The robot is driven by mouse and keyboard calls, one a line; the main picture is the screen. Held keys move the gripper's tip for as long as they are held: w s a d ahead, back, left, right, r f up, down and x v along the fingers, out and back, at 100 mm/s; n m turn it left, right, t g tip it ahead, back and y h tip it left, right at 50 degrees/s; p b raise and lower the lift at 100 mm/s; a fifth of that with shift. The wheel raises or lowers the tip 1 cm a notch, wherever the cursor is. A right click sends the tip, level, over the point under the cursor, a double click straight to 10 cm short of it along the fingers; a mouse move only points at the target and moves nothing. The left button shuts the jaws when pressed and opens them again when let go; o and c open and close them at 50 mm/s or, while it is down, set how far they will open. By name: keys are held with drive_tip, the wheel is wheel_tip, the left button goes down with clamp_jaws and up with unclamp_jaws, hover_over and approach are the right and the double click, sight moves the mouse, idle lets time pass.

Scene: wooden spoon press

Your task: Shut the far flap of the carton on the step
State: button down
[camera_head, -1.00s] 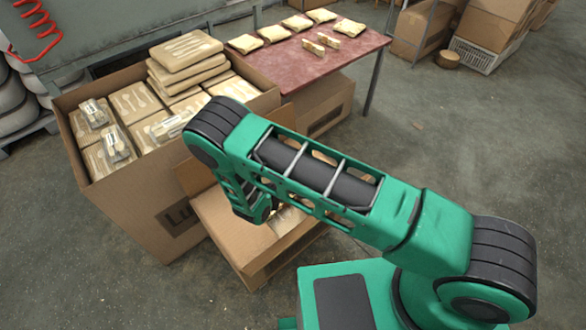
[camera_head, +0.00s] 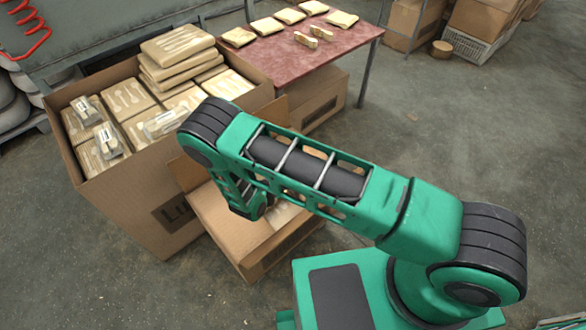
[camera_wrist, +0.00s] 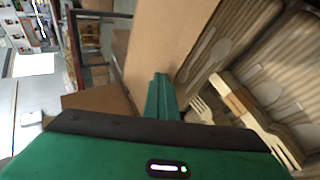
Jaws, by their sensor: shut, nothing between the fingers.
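The carton (camera_head: 240,240) stands low in front of the tall full box, partly hidden under my arm. In the wrist view a large cardboard panel (camera_wrist: 172,35), likely this flap, rises just beyond my fingers. Packed wooden cutlery (camera_wrist: 245,105) lies to its right there. My gripper (camera_wrist: 163,88) is shut and empty, close to the panel; I cannot tell whether it touches. In the head view my gripper (camera_head: 252,212) is low over the carton, its tips hidden.
A tall box (camera_head: 130,200) filled with cutlery packs stands directly behind and left of the carton. A red table (camera_head: 285,58) with several packs stands behind, with another box (camera_head: 325,105) beneath it. The floor (camera_head: 440,130) to the right is clear.

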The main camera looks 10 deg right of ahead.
drive_tip(key=shift+s+f, duration=0.1)
drive_tip(key=shift+f, duration=0.15)
